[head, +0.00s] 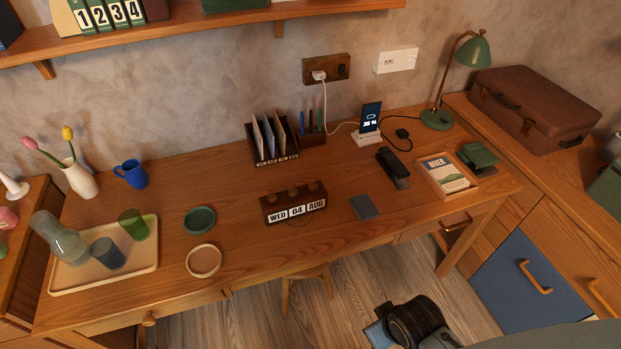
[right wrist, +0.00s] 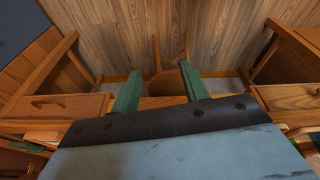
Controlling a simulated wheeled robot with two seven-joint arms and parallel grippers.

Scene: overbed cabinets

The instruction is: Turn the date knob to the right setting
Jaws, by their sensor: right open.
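A dark brown wooden block calendar (head: 293,203) stands upright near the middle of the desk. Its white tiles read WED, 04 and AUG, and round wooden knobs sit along its top, with the date knob (head: 293,192) in the middle. My right gripper (right wrist: 159,72) shows its two green fingers spread apart and empty in the right wrist view, above the floor and a wooden chair. My right wrist shows at the bottom of the head view, in front of the desk and well away from the calendar. My left gripper is out of view.
A dark notebook (head: 364,207) lies right of the calendar. A green dish (head: 200,219) and a round pale-rimmed dish (head: 204,261) lie to its left. A letter rack (head: 272,139) stands behind. A tray (head: 148,267) holds glassware. The desk in front of the calendar is clear.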

